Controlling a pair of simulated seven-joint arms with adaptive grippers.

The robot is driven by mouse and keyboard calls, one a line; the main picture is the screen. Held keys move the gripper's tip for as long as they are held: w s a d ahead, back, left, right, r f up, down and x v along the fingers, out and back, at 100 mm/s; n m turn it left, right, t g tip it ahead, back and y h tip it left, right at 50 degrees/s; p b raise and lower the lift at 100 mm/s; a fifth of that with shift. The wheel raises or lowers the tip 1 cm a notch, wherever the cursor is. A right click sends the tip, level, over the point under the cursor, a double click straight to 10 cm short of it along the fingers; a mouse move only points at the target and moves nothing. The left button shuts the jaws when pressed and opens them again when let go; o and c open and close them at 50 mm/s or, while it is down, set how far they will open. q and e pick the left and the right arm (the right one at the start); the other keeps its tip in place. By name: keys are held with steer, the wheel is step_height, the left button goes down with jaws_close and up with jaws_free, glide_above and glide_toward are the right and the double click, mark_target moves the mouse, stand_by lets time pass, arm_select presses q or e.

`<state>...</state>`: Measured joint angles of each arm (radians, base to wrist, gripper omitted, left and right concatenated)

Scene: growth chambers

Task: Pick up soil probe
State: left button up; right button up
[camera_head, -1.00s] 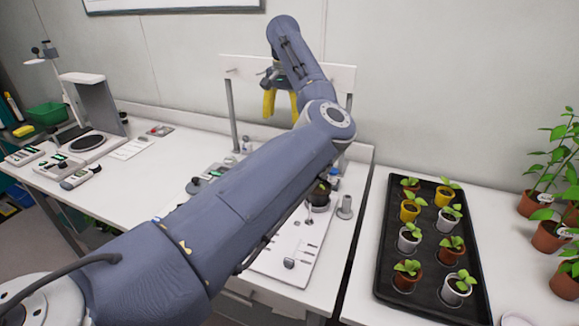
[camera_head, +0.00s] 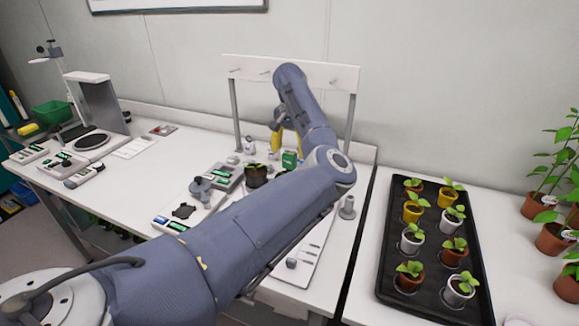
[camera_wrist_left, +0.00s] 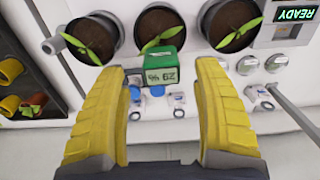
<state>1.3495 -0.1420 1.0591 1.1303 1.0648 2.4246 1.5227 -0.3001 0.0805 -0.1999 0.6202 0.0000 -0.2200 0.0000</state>
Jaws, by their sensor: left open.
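A small green block with white sides and dark figures on its face, which looks like the soil probe's head, shows in the left wrist view (camera_wrist_left: 165,66). It also shows in the head view (camera_head: 289,160), below my left gripper (camera_head: 287,147). In the left wrist view the gripper's two thick yellow fingers (camera_wrist_left: 158,78) are spread wide, with the block between and just beyond their tips. No contact shows. Any rod or tip under the block is hidden. My right gripper is in neither view.
Three potted seedlings (camera_wrist_left: 160,28) line the far side, beside a READY display (camera_wrist_left: 297,15) and several knobs. A thin metal post (camera_wrist_left: 292,108) stands at right. The white rack (camera_head: 292,73) rises behind the gripper. A black seedling tray (camera_head: 385,290) is to the right.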

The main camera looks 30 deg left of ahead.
mark_target(290, 161)
arm_select(q)
steer(key=shift+a+f, duration=0.15)
steer(key=shift+f, duration=2.45)
steer(key=shift+c, duration=0.5)
steer(key=c, duration=1.3)
steer(key=shift+c, duration=0.2)
steer(key=shift+r, duration=0.1)
